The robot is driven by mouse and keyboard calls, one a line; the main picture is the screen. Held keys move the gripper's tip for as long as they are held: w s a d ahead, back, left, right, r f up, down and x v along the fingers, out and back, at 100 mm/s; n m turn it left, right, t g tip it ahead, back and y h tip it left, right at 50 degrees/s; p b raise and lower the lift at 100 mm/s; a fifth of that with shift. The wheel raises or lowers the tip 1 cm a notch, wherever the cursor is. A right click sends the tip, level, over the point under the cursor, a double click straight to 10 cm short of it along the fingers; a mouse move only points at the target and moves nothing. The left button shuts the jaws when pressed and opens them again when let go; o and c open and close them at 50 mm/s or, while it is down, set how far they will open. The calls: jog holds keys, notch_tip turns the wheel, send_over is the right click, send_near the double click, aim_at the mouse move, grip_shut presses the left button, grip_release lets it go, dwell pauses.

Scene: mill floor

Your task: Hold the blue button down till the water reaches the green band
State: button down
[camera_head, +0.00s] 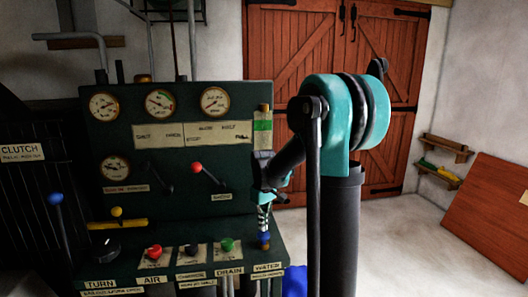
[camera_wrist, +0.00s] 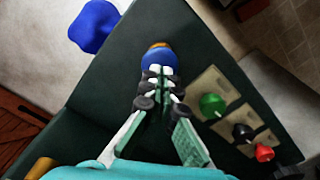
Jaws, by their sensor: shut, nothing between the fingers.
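The blue button (camera_head: 264,238) is at the right end of the panel's sloping shelf, above the WATER label (camera_head: 268,267). It also shows in the wrist view (camera_wrist: 158,58), just beyond my fingertips. My gripper (camera_head: 264,230) points down over it, shut and empty; in the wrist view its fingertips (camera_wrist: 159,73) meet at the button's near edge. They look touching or very close; I cannot tell whether the button is pressed down. The upright sight glass (camera_head: 263,140) has a green band (camera_head: 263,125) near its upper part. I cannot make out the water level in it.
Green (camera_head: 227,244), black (camera_head: 191,250) and red (camera_head: 154,252) knobs stand left of the blue button. Levers with red (camera_head: 197,168) and yellow (camera_head: 117,212) knobs and several gauges fill the panel. A blue object (camera_head: 294,281) lies at lower right.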

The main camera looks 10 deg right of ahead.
aim_at(263, 234)
jog(key=shift+f, duration=0.4)
jog(key=shift+f, duration=0.35)
jog(key=shift+f, duration=0.8)
dwell(6.4)
